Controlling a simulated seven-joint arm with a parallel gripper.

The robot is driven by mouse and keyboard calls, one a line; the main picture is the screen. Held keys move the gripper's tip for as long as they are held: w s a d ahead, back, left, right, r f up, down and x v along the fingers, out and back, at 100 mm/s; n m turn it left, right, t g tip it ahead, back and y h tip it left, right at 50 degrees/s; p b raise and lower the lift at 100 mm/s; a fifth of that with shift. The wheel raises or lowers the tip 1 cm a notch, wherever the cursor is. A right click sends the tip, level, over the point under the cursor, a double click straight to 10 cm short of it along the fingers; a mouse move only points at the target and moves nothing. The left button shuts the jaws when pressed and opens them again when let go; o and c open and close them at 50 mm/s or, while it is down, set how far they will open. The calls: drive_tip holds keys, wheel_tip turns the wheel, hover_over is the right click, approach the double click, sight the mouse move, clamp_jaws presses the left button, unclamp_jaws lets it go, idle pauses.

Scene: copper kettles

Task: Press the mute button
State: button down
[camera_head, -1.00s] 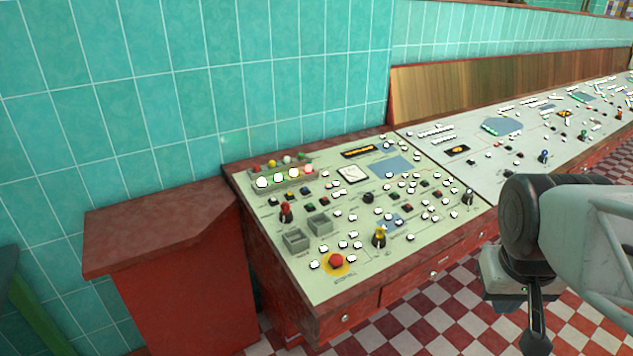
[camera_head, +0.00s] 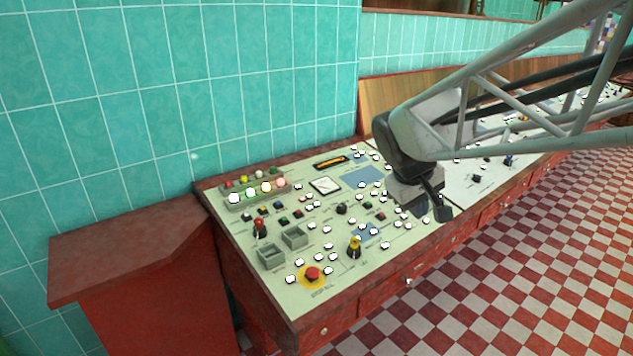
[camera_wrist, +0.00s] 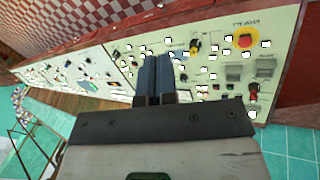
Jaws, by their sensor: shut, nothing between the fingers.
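The control panel (camera_head: 335,262) is a pale green sloped board with many small white, red, blue and black buttons. Its labels are too small to read, so I cannot tell which button is the mute button. My gripper (camera_head: 443,212) hangs over the right part of this panel, near its front edge. In the wrist view my gripper (camera_wrist: 153,80) shows two dark blue fingers pressed together and empty, in front of the panel (camera_wrist: 212,62). I cannot tell whether the fingertips touch the panel. My arm and gripper hide some buttons at the panel's right side.
A red emergency button (camera_head: 312,272) on a yellow disc sits at the front left. A yellow-topped lever (camera_head: 354,247) and a red lever (camera_head: 259,228) stick up. A low red cabinet (camera_head: 130,252) stands at left. Teal tiles back the panel.

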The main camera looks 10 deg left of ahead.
drive_tip(key=w+a+n, duration=0.3)
drive_tip(key=w+a, duration=0.4)
drive_tip(key=w, duration=0.3)
drive_tip(key=n+t+h, duration=0.2)
drive_tip(key=n+t, duration=0.3)
drive_tip(key=n, duration=0.4)
hover_over(263, 210)
drive_tip(key=s+d, duration=0.2)
wheel_tip(263, 210, down, 15)
drive_tip(key=shift+w+r, duration=0.2)
drive_tip(key=shift+a+f, duration=0.1)
drive_tip(key=shift+w+a+f, duration=0.2)
drive_tip(key=shift+f, duration=1.2)
drive_tip(key=shift+w+a+f, duration=0.2)
drive_tip(key=shift+f, duration=1.2)
drive_tip(key=shift+w+a+f, duration=0.2)
drive_tip(key=shift+f, duration=1.2)
